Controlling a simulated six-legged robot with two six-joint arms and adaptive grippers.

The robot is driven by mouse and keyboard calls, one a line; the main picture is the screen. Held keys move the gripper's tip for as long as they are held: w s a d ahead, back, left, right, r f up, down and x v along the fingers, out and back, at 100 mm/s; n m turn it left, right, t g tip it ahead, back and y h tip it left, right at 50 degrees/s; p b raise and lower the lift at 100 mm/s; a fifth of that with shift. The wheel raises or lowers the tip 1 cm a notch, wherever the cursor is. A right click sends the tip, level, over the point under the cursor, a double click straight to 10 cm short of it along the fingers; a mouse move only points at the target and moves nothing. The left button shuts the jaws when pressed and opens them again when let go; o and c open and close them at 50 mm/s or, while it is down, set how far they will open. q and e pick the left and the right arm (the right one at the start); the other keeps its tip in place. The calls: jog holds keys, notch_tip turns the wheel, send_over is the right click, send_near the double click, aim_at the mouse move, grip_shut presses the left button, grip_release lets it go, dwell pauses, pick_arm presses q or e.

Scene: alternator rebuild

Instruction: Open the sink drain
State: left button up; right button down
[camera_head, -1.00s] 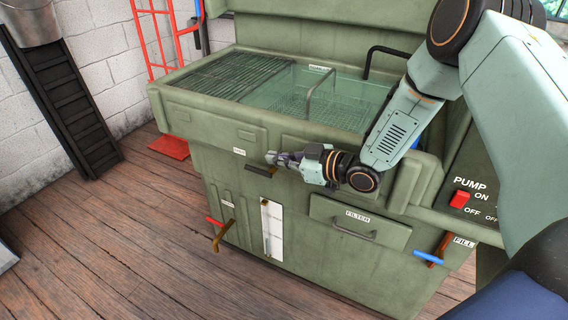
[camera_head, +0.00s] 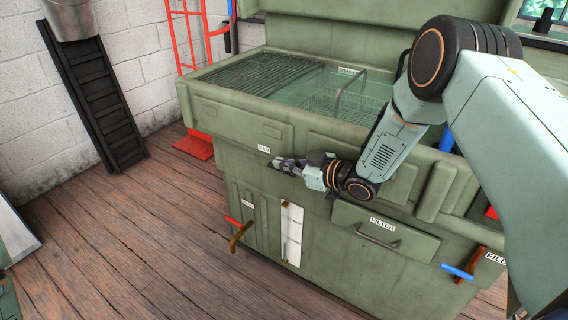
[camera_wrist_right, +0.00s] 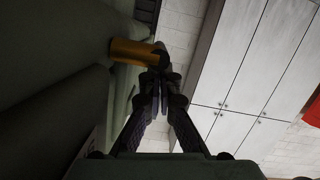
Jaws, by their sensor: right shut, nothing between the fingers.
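The green wash cabinet has a sink (camera_head: 290,88) in its top, with a rack and a wire basket in it. A small label (camera_head: 263,149), too blurred to read, is on the cabinet front below the sink. My right gripper (camera_head: 271,162) is just below and right of this label, shut and empty, and hides what lies behind it. In the right wrist view, a brass cylinder (camera_wrist_right: 133,51) with a dark end lies at the shut fingertips (camera_wrist_right: 160,72); I cannot tell whether they touch. My left gripper is not in view.
A brass lever (camera_head: 241,235) and a red handle (camera_head: 233,221) stick out low on the cabinet front. A filter drawer (camera_head: 384,235) and a blue-ended lever (camera_head: 457,271) are to the right. The wooden floor (camera_head: 130,245) at left is clear.

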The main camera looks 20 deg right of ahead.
jog(key=shift+g+h+p, duration=0.3)
jog(key=shift+p, duration=0.35)
